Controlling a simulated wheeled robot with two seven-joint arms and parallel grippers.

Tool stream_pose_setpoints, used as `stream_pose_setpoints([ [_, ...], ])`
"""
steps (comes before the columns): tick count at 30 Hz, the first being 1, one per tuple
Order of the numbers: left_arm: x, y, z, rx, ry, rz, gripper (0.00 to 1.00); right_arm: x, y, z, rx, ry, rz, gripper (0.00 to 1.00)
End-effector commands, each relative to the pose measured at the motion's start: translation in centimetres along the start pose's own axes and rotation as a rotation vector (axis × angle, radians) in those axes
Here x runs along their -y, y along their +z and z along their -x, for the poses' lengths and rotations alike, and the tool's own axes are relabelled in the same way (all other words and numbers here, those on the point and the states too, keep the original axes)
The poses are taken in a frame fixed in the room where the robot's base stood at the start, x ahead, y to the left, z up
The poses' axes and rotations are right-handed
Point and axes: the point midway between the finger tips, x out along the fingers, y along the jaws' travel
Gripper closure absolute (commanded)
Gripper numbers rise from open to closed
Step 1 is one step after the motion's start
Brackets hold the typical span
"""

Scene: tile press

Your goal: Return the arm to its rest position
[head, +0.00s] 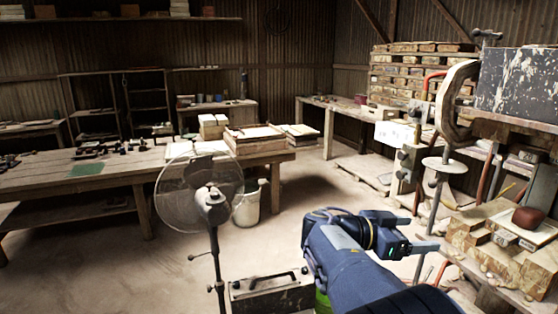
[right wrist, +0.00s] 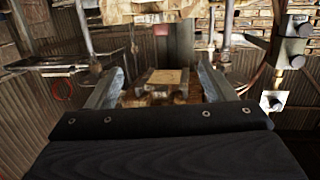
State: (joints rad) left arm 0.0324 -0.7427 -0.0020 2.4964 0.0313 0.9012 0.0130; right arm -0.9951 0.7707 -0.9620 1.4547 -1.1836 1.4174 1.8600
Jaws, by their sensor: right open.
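My right arm reaches in from the bottom of the head view, dark blue, angled toward the right. Its right gripper (head: 425,232) is open and empty, over the floor left of the press. In the right wrist view the two grey fingers of the right gripper (right wrist: 160,85) are spread wide, with nothing held between them. The tile press (head: 520,85), with a worn black beam and a rusty curved part, stands at the right. My left gripper is not in view.
Wooden blocks (head: 490,240) bearing a reddish-brown lump (head: 527,217) sit low at the right, near the gripper. A fan (head: 205,195) stands on the left, with a bucket (head: 247,205) behind it. A grey case (head: 272,291) is on the floor. The middle floor is clear.

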Motion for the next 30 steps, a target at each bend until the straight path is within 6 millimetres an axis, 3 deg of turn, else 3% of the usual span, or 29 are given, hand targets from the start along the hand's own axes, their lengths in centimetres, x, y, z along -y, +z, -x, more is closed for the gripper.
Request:
stream_pose_setpoints([
  [11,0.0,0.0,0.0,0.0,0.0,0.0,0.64,-2.1,3.4,-3.2,0.184,0.028,0.123,0.24],
  [17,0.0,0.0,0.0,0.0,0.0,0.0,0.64,-4.7,6.9,-5.5,0.389,0.027,0.243,0.24],
  [21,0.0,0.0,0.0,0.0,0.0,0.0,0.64,-7.6,10.4,-6.7,0.602,-0.012,0.353,0.24],
  [25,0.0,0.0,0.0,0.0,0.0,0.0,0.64,-11.1,13.6,-6.5,0.844,-0.106,0.451,0.24],
  [30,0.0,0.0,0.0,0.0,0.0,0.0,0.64,-16.9,16.9,-3.2,1.181,-0.414,0.543,0.24],
])
